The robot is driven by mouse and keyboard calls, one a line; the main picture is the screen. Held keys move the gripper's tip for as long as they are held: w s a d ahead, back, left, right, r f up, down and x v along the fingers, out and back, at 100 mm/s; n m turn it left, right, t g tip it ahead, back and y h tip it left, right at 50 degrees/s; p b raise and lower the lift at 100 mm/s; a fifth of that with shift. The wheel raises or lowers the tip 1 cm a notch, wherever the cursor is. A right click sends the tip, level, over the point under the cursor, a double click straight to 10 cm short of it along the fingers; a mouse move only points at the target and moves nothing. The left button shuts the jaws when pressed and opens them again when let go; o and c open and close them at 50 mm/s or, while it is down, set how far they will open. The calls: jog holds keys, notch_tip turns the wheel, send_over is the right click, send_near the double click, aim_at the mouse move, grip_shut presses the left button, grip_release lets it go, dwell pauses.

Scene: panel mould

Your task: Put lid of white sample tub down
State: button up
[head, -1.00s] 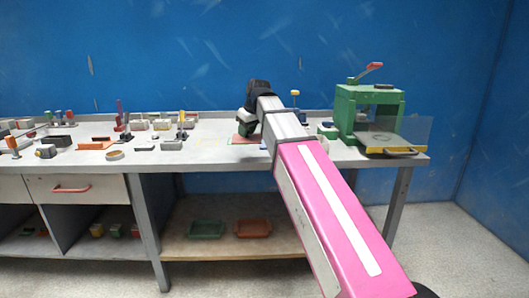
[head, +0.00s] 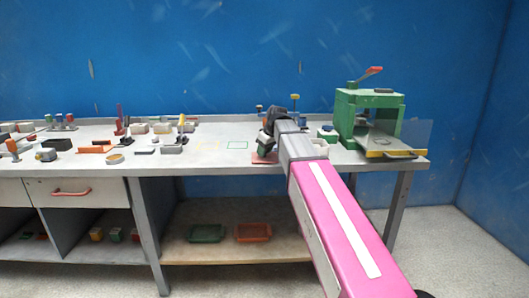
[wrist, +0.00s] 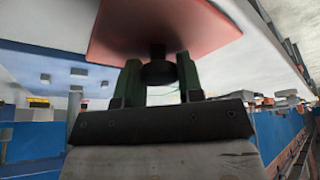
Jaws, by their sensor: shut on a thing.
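My gripper (wrist: 159,75) is shut on the dark knob of a flat, square, reddish lid (wrist: 165,28), as the wrist view shows. In the head view the lid (head: 264,158) shows as a thin pink-red edge near the front of the bench, under my gripper (head: 265,150). I cannot tell whether it touches the bench top. A small white and green container (head: 328,135) stands right of my arm; I cannot tell if it is the white sample tub.
A green press (head: 368,112) with a red-tipped lever and clear panel stands at the bench's right end. Several small blocks and tools lie further left.

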jog(key=shift+f, duration=0.35)
jog(key=o, duration=0.9)
jog(key=shift+r, duration=0.15)
jog(key=v, duration=1.2)
